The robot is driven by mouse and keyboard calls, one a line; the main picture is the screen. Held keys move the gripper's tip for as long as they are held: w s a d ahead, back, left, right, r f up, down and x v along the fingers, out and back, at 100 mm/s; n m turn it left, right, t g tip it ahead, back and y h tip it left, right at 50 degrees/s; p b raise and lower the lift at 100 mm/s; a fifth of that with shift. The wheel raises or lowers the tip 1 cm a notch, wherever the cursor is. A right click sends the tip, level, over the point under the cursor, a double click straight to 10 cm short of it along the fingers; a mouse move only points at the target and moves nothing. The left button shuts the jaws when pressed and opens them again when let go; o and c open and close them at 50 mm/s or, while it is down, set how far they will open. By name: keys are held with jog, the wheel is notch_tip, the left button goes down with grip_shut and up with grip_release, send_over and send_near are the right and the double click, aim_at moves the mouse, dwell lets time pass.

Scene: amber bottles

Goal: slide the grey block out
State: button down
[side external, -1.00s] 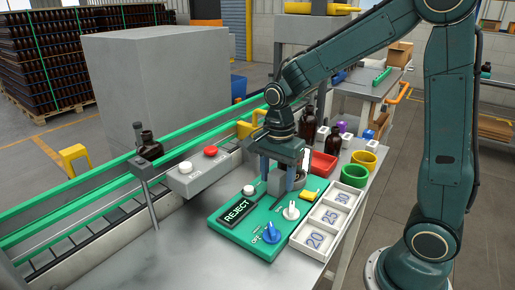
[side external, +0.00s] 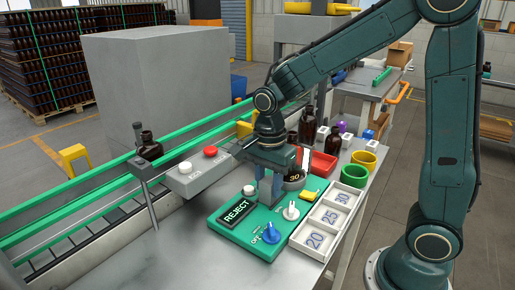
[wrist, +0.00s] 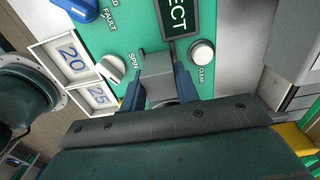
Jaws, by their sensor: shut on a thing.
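The grey block (wrist: 158,88) sits between my two fingers in the wrist view. My gripper (wrist: 166,78) is shut on it. In the side view my gripper (side external: 270,192) points down over the far part of the green panel (side external: 225,230), and its fingers largely hide the block. The panel carries a REJECT display (side external: 237,211), a white button (side external: 249,190), a white knob (side external: 291,211) and a blue knob (side external: 271,233). Whether the block touches the panel cannot be told.
A dark round holder with a 30 disc (side external: 293,178) stands just right of my gripper. A yellow block (side external: 310,195) lies nearby. A white tray with number cards (side external: 324,217) borders the panel. A grey button box (side external: 203,173) stands to the left.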

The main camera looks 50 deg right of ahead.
aim_at(268, 181)
jog(key=shift+a, duration=0.25)
jog(key=c, duration=1)
grip_release()
jog(key=shift+c, duration=0.2)
jog(key=shift+r, duration=0.15)
notch_tip(268, 181, up, 14)
jog(key=shift+f, duration=0.2)
jog(key=s+d+f+n+t, duration=0.2)
jog(key=s+n+t, duration=0.3)
jog(key=s+n, duration=1)
jog(key=n, duration=0.3)
jog(key=shift+s+f+t, duration=0.25)
jog(key=shift+s+t, duration=0.05)
